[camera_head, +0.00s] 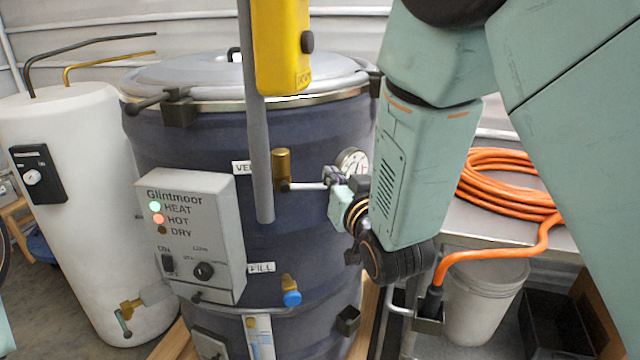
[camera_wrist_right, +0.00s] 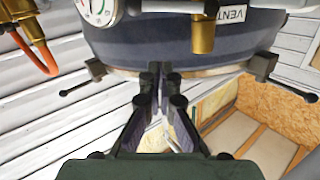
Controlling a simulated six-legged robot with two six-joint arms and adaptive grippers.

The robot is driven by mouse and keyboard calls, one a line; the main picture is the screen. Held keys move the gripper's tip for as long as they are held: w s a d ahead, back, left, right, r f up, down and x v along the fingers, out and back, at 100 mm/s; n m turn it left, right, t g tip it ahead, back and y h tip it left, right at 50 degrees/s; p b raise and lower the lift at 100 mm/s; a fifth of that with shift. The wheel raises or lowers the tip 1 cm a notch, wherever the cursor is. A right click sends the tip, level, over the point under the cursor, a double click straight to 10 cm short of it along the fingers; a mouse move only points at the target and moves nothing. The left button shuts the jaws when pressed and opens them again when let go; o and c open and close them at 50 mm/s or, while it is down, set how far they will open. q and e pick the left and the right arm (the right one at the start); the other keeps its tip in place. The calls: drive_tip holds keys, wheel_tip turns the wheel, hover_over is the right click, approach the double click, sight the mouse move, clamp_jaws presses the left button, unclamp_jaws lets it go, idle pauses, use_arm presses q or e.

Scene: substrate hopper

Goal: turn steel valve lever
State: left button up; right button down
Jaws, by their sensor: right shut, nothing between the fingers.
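The steel valve lever (camera_head: 308,186) is a short pale bar that sticks out to the right from a brass valve (camera_head: 282,165) on the dark blue drum, beside the VENT label. In the right wrist view the lever (camera_wrist_right: 172,6) runs across the top edge, left of the brass valve (camera_wrist_right: 203,32). My right gripper (camera_head: 334,178) is at the lever's right end in the head view; I cannot tell if it touches. In the right wrist view its fingers (camera_wrist_right: 160,78) are together with nothing between them, and the lever lies apart from them. My left gripper is out of view.
A round gauge (camera_head: 352,160) is behind my right gripper. A grey pipe (camera_head: 258,150) and yellow box (camera_head: 282,50) hang left of the valve. A control box (camera_head: 195,235) sits on the drum (camera_head: 320,125). Orange hose (camera_head: 500,180) lies on a bench at right.

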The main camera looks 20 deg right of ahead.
hover_over(322, 186)
drive_tip(key=s, duration=0.3)
drive_tip(key=f, duration=0.2)
drive_tip(key=a+f, duration=0.1)
drive_tip(key=f, duration=0.1)
drive_tip(key=shift+w, duration=0.25)
drive_tip(key=shift+d, duration=0.1)
drive_tip(key=shift+w+f, duration=0.1)
drive_tip(key=shift+f, duration=0.1)
drive_tip(key=shift+f+m, duration=0.15)
drive_tip(key=shift+m, duration=0.35)
